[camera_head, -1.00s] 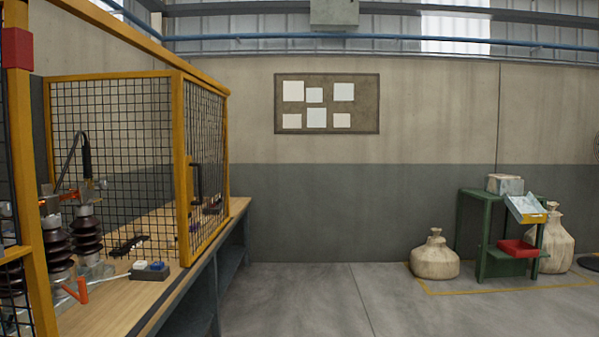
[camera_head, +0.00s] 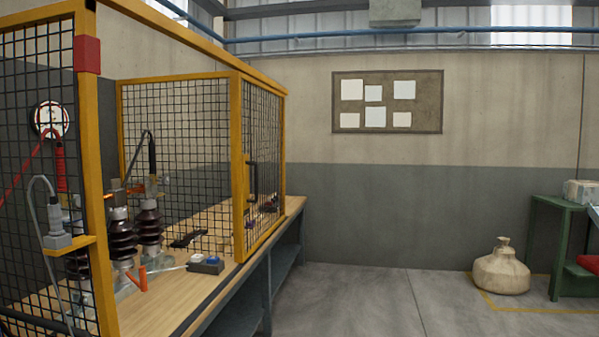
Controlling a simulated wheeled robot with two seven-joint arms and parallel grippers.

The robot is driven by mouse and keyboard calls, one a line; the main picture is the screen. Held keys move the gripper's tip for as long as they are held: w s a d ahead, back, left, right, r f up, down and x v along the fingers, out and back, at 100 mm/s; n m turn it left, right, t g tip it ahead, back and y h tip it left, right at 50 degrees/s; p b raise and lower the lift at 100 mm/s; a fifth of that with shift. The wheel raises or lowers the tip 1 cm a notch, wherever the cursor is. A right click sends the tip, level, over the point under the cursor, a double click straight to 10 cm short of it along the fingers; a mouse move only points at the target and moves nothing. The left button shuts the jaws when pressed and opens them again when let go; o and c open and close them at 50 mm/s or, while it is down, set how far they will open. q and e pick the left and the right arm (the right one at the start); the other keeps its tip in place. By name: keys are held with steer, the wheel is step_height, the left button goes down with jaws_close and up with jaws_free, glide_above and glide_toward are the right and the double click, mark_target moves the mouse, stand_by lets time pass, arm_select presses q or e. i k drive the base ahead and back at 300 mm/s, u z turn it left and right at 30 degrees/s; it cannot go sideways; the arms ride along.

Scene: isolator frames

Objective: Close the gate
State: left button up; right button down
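The gate (camera_head: 262,165) is a yellow-framed black mesh panel on the right part of the enclosure's front, with a dark upright handle (camera_head: 252,182) near its left edge. To its left, a wide gap in the front reaches to a yellow post (camera_head: 100,180) bearing a red block (camera_head: 87,55). Through this gap the bench inside is exposed, so the front stands open. Whether the panel slides or swings cannot be told. Neither of my grippers is in view.
On the wooden bench (camera_head: 180,300) stand dark ribbed insulators (camera_head: 122,235), an orange clamp (camera_head: 138,278) and a switch box (camera_head: 206,264). Open floor (camera_head: 370,300) lies right of the bench. A sack (camera_head: 502,268) and a green stand (camera_head: 570,250) are at the far right.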

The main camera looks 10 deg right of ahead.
mark_target(242, 168)
steer(key=z, duration=0.65)
steer(key=i, duration=4.65)
steer(key=u, duration=0.9)
